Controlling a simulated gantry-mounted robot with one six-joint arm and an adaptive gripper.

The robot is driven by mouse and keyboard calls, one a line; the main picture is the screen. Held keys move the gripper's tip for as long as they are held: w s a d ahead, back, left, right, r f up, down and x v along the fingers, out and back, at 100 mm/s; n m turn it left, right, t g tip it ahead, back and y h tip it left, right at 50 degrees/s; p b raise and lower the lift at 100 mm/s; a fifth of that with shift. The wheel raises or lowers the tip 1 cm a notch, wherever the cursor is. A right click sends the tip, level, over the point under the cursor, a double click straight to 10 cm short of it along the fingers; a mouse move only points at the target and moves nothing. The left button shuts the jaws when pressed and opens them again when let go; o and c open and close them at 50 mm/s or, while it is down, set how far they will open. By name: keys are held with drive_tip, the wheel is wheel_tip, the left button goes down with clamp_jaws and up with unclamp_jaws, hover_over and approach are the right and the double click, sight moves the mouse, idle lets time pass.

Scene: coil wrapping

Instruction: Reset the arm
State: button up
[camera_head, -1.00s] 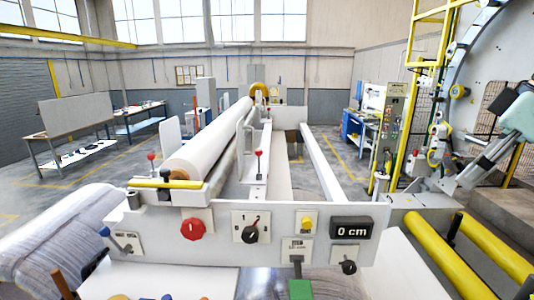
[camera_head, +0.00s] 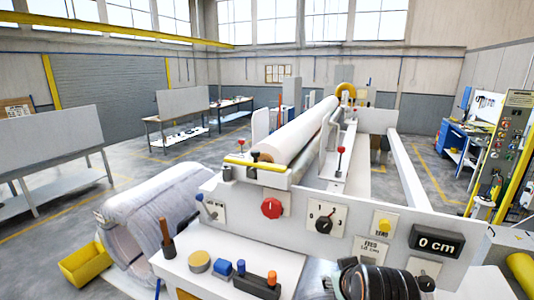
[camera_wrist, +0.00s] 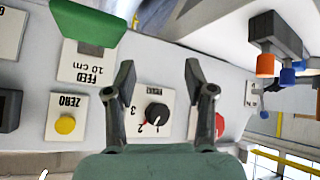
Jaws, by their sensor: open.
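My gripper (camera_wrist: 160,68) shows in the wrist view with its two dark fingers spread apart and nothing between them. Behind it is the white control panel, seen upside down, with the black dial (camera_wrist: 157,114) between the fingers in the picture. The green handle (camera_wrist: 90,22) stands at the upper left, by the feed label. The yellow zero button (camera_wrist: 65,125) is at the left, and the red knob (camera_wrist: 219,125) is partly hidden behind the right finger. In the head view, the panel (camera_head: 290,228) carries the display (camera_head: 436,241), which reads 0 cm. My gripper's fingers are not visible there.
A large wrapped roll (camera_head: 165,215) lies left of the machine, beside a yellow bin (camera_head: 85,264). A white shelf in front holds a tape roll (camera_head: 199,262) and a black holder (camera_head: 258,284) with coloured tops. The long white roll (camera_head: 300,135) extends behind the panel.

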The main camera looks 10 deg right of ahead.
drive_tip(key=s+a+f+t, duration=0.1)
drive_tip(key=s+a+f, duration=0.2)
drive_tip(key=a, duration=0.4)
drive_tip(key=s+a+f+t, duration=0.1)
drive_tip(key=s+a+f, duration=0.25)
drive_tip(key=a, duration=0.25)
drive_tip(key=s+a+t+y, duration=0.1)
drive_tip(key=s+a+t, duration=0.1)
drive_tip(key=s+a, duration=0.6)
drive_tip(key=s+r, duration=0.1)
drive_tip(key=s, duration=0.2)
drive_tip(key=shift+s+a+m+y+b, duration=0.3)
drive_tip(key=shift+s+a+b, duration=0.05)
drive_tip(key=shift+a, duration=0.05)
